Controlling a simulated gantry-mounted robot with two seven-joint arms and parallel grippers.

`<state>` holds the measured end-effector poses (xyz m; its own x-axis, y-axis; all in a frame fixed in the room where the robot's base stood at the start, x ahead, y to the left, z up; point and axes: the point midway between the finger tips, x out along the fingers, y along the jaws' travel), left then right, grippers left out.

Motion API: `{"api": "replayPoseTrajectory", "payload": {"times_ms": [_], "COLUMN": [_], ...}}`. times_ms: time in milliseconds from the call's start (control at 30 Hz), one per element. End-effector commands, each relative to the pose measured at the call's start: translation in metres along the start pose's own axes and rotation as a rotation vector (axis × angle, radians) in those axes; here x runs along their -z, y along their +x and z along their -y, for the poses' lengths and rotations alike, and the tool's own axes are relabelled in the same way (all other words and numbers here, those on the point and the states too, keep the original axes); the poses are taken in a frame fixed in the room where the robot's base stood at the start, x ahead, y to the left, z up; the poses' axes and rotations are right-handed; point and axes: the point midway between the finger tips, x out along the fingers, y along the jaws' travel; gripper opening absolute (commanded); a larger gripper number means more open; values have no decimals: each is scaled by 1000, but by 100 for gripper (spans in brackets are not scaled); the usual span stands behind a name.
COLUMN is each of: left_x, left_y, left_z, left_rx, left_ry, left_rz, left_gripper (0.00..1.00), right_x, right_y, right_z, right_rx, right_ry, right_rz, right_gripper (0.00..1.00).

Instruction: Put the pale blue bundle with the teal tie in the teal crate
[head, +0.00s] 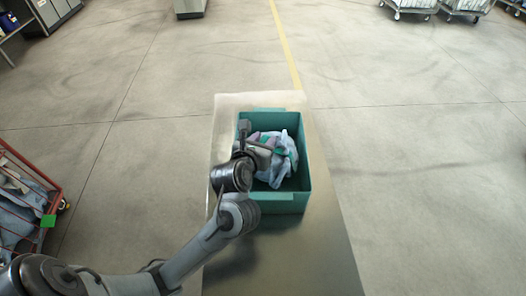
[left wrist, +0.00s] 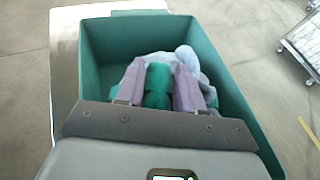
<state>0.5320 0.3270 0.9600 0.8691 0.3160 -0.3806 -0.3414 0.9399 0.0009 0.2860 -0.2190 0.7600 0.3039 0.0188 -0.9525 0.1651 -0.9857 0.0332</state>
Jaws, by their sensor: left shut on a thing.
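The pale blue bundle (head: 280,172) is inside the teal crate (head: 286,203), low between its walls. Its teal tie shows as a green band in the head view. My left gripper (head: 268,150) reaches over the crate's left wall. In the left wrist view, my left gripper (left wrist: 158,85) has its two lilac fingers on either side of the teal tie (left wrist: 158,82), shut on it. The pale blue cloth (left wrist: 188,62) bulges out beyond and to the right of the fingers. My gripper hides part of the bundle. My right gripper is not in view.
The crate stands on a long metal table (head: 335,255), with bare surface in front of it. A red wire cart (head: 32,205) holding cloth stands on the floor at left. White carts (head: 410,8) stand far off at the top right.

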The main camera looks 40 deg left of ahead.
Motion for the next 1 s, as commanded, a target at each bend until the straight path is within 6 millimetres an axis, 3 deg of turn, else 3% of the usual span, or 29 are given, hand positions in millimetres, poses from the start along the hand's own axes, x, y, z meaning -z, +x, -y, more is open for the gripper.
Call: {"api": "replayPoseTrajectory", "payload": {"times_ms": [233, 800, 833, 967, 1000], "left_x": [28, 35, 35, 35, 35], "left_y": [12, 15, 14, 14, 14], "left_z": [0, 0, 0, 0, 0], "left_rx": [-1, 1, 0, 0, 0], "left_ry": [4, -1, 1, 1, 1], "left_rz": [2, 3, -1, -1, -1], "left_gripper": [0, 0, 42, 62, 63], "right_x": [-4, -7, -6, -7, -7], "right_y": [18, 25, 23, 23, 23], "right_z": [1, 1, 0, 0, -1], "right_rx": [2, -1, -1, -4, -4], "right_ry": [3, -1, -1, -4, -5], "right_rz": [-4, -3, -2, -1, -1], "right_gripper": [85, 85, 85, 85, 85]}}
